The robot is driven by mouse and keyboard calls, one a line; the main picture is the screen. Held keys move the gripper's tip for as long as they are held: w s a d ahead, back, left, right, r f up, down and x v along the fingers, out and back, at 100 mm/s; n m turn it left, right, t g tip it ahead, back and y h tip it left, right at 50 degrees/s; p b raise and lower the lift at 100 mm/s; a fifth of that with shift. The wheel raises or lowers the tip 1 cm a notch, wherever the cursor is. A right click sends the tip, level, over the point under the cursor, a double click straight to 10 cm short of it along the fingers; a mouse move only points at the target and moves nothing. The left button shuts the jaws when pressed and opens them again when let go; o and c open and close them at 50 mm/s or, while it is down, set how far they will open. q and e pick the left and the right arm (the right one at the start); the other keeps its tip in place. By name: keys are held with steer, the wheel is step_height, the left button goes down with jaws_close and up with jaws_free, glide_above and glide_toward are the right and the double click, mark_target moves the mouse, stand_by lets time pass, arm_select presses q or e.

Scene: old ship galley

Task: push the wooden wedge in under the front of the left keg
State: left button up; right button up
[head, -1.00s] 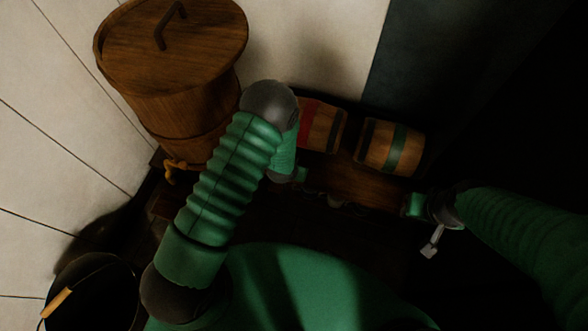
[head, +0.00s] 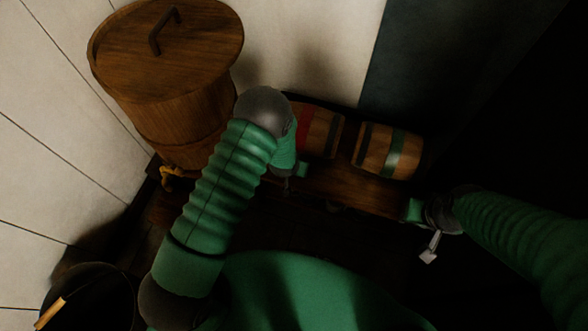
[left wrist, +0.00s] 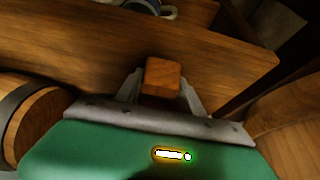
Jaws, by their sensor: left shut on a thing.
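The left keg (head: 318,132), with a red band, lies on its side on a wooden stand (head: 350,188); my left arm partly covers it. A keg with a green band (head: 390,150) lies to its right. My left gripper (head: 289,181) is low in front of the left keg, mostly hidden by its arm. In the left wrist view it (left wrist: 162,88) is shut on the wooden wedge (left wrist: 163,74), above a plank. Whether the wedge touches the keg cannot be seen. My right gripper (head: 412,209) is at the stand's right end; its jaws are unclear.
A large lidded wooden tub (head: 168,75) stands at the back left, with a yellowish tap (head: 172,174) low down. A dark bucket (head: 95,295) is at the lower left. The left wrist view shows a mug (left wrist: 150,6) past the plank and rounded wood at both sides.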

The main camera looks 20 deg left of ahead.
arm_select(q)
steer(key=shift+w+d+b, duration=0.1)
steer(key=shift+w+b, duration=0.65)
steer(key=shift+w, duration=1.25)
steer(key=o, duration=1.1)
steer(key=shift+c, duration=0.8)
